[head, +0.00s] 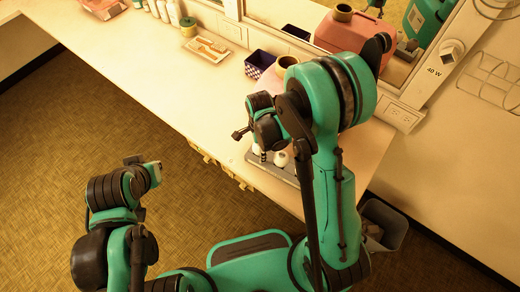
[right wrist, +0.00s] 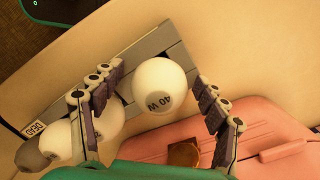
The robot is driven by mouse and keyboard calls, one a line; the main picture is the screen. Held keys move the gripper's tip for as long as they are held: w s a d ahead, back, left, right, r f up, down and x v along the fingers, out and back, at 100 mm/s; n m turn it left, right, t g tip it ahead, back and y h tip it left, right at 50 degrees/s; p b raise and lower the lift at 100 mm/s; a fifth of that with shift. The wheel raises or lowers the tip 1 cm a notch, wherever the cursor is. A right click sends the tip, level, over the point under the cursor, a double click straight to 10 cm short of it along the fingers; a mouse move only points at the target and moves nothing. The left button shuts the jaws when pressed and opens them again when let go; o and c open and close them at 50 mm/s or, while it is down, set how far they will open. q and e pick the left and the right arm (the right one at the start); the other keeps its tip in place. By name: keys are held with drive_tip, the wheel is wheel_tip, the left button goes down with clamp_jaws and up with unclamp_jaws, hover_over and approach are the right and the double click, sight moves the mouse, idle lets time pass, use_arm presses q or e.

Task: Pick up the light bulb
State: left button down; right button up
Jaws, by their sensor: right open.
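A round white light bulb (right wrist: 160,86) marked "40 W" sits over a grey slatted rack (right wrist: 135,58) in the right wrist view. My right gripper (right wrist: 157,76) is open, with one finger on each side of the bulb and gaps visible between. More white bulbs (right wrist: 98,128) and a dark grey bulb (right wrist: 30,156) lie to the left, beside a small label (right wrist: 35,129). In the head view the rack (head: 284,172) and white bulbs (head: 281,158) show partly behind my right arm. My left gripper (head: 152,172) is at lower left, away from the counter; its fingers are unclear.
A pink container (right wrist: 250,125) with a brass cap (right wrist: 183,153) stands close beside the rack. A dark blue box (head: 259,62), a small tray (head: 206,47) and bottles (head: 172,12) stand along the mirror. The counter's left stretch (head: 150,65) is clear.

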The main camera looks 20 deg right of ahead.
drive_tip(key=c, duration=1.1)
